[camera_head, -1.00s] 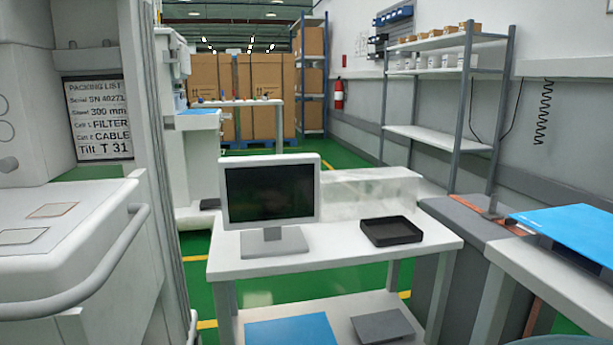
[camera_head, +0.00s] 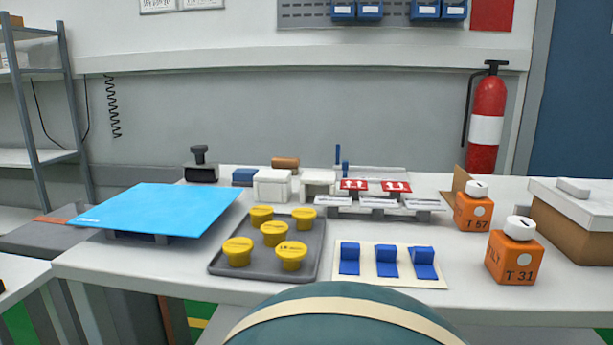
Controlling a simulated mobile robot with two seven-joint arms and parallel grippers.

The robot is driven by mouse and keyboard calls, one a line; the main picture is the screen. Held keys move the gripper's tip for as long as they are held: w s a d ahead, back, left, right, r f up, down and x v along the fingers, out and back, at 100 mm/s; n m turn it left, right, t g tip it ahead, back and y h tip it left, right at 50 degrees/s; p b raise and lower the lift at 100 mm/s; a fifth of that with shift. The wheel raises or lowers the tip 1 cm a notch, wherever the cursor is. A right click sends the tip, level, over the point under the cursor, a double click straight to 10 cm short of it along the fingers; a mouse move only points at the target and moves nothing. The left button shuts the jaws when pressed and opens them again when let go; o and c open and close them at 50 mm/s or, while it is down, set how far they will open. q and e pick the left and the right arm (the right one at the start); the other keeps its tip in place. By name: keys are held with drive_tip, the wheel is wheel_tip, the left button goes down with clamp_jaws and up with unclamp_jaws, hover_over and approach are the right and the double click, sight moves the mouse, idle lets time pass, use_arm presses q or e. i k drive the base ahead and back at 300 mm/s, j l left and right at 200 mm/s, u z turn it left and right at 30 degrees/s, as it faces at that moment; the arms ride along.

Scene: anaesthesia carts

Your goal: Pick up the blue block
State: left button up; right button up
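Several blue pieces are on the white table. Three small blue blocks stand in a row on a cream board near the front edge: the left one (camera_head: 349,259), the middle one (camera_head: 387,262) and the right one (camera_head: 423,263). Another small dark blue block (camera_head: 244,177) lies at the back, between a black hand stamp and a white box. I cannot tell which one is the block named. Neither of my grippers is in view.
A grey tray (camera_head: 218,262) with several yellow-capped cups stands left of the cream board (camera_head: 440,284). A large blue panel (camera_head: 165,208) lies further left. Orange bottles (camera_head: 514,258) and a brown-and-white box (camera_head: 575,230) stand right. A red fire extinguisher (camera_head: 487,110) is on the wall.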

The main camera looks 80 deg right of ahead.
sight(240, 178)
drive_tip(key=j+z, duration=0.1)
drive_tip(key=z, duration=2)
drive_tip(key=l, duration=0.1)
